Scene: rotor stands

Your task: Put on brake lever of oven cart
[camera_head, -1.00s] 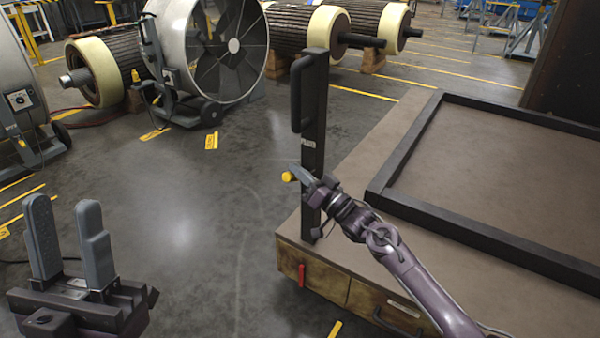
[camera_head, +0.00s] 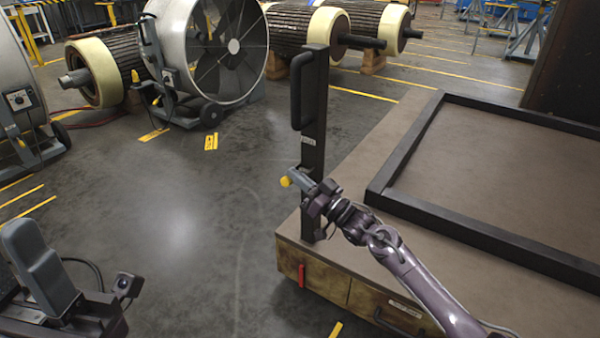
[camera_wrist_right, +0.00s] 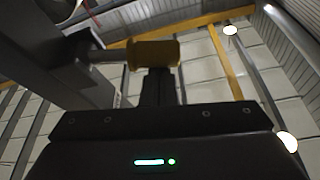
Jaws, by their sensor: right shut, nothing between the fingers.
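The cart (camera_head: 350,175) at right has a dark upright post (camera_head: 314,115) with a looped handle on its near left corner. A lever with a yellow grip (camera_head: 286,181) sticks out beside the post. In the right wrist view the yellow grip (camera_wrist_right: 153,54) sits on a grey rod reaching from the post. My right gripper (camera_head: 303,181) is shut and empty, close beside the grip. In the wrist view its fingers (camera_wrist_right: 158,88) are just below the grip; I cannot tell whether they touch it. My left gripper (camera_head: 38,262) is at the lower left, partly cut off.
A red handle (camera_head: 302,276) hangs on the cart's front side. A raised black frame (camera_head: 480,232) lies on the cart top. A large fan (camera_head: 215,50) and rollers (camera_head: 100,72) stand behind. The floor (camera_head: 180,220) left of the cart is clear.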

